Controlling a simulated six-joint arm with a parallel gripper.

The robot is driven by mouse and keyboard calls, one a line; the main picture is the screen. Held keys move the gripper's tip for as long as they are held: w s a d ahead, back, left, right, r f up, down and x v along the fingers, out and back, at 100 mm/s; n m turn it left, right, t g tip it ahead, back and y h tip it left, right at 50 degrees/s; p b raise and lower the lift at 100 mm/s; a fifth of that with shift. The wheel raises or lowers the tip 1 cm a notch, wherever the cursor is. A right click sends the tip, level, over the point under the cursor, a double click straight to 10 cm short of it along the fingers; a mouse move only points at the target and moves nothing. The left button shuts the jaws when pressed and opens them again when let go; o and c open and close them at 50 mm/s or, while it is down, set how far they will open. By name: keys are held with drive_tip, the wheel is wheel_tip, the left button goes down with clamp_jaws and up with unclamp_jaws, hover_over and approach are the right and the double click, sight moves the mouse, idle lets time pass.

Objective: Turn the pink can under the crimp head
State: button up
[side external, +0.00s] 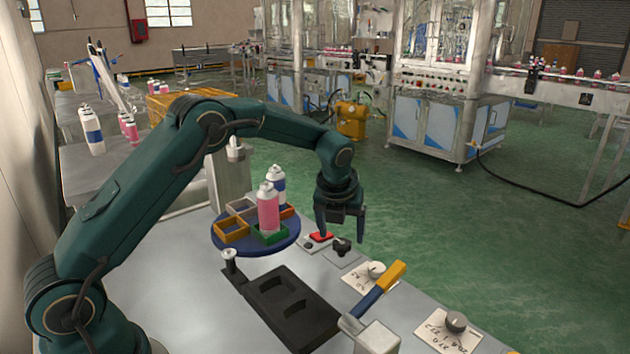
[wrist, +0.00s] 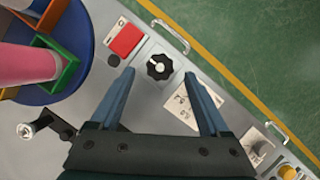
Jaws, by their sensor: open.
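The pink can (side external: 268,210) stands upright in a green square holder (side external: 270,236) on a blue round turntable (side external: 228,246). Part of the pink can shows at the left of the wrist view (wrist: 22,65). A grey post with a metal top (side external: 235,152) stands behind the turntable; I cannot tell whether it is the crimp head. My gripper (side external: 342,232) is open and empty, pointing down over the control panel. In the wrist view my fingers (wrist: 159,75) are on either side of a black knob (wrist: 159,67), apparently above it. The red button (wrist: 125,39) lies left of the knob.
A blue-and-white can (side external: 277,180) stands behind the pink one. Other holders on the turntable, including a yellow one (side external: 230,231), look empty. A black recessed plate (side external: 285,305) and a lever with yellow grip (side external: 390,276) are nearer. Labelled knobs (side external: 456,322) line the right edge.

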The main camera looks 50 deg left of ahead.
sight(342, 249)
drive_tip(key=shift+x, duration=1.4)
clamp_jaws()
drive_tip(key=shift+w+d+n+g+y, duration=0.1)
drive_tip(key=shift+n+g+y, duration=0.3)
drive_tip(key=shift+n, duration=1.05)
drive_tip(key=shift+w+d+n+g+y, duration=0.1)
drive_tip(key=shift+n+g+y, duration=0.3)
drive_tip(key=shift+n, duration=1.05)
drive_tip(key=shift+a, duration=0.1)
drive_tip(key=shift+r, duration=0.1)
unclamp_jaws()
